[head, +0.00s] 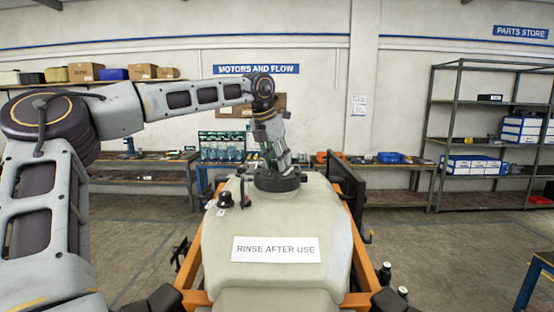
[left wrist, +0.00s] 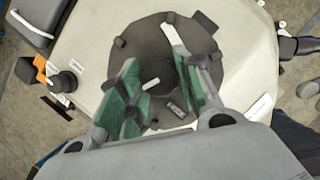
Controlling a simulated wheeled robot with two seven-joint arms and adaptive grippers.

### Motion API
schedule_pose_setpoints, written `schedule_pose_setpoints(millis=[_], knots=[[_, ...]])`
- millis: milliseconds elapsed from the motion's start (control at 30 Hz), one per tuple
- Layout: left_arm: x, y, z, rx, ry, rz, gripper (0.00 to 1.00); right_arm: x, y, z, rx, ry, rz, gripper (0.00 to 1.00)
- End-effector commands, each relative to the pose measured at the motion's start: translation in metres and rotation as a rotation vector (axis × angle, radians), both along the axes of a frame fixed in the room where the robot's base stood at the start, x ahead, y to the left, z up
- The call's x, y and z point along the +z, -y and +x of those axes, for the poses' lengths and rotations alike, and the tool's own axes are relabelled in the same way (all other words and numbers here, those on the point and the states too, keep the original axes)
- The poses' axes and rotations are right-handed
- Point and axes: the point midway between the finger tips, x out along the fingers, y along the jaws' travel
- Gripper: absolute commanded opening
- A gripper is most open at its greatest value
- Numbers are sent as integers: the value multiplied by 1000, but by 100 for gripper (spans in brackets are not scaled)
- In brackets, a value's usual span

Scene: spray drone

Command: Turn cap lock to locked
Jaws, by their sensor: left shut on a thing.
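The cap lock is a dark round cap (head: 277,183) on top of the pale tank (head: 222,262). In the left wrist view the cap (left wrist: 150,38) has lugs on its rim, a raised middle grip and a short white mark beside it. My left gripper (head: 274,165) points down onto the cap from above. In the left wrist view its two green-padded fingers (left wrist: 160,95) stand on either side of the middle grip and are shut on it. The fingers hide part of the cap, and I cannot read its small label. My right gripper is not in view.
A small black knob (head: 225,199) stands on the tank left of the cap. A "RINSE AFTER USE" label (head: 276,249) is on the tank's front. Orange frame bars (head: 358,262) flank the tank. Benches and a shelf rack (head: 484,140) stand at the back wall.

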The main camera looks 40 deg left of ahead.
Motion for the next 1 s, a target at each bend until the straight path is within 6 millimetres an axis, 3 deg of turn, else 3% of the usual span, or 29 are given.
schedule_pose_setpoints(millis=[767, 800, 933, 1000], knots=[[-1, -1, 0, -95, -2, 0, 10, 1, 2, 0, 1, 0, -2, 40], [-1, -1, 0, -95, -2, 0, 39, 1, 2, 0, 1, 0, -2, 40], [-1, -1, 0, -94, -2, 0, 56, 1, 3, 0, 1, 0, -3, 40], [-1, -1, 0, -94, -1, 0, 56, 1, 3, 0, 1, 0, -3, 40]])
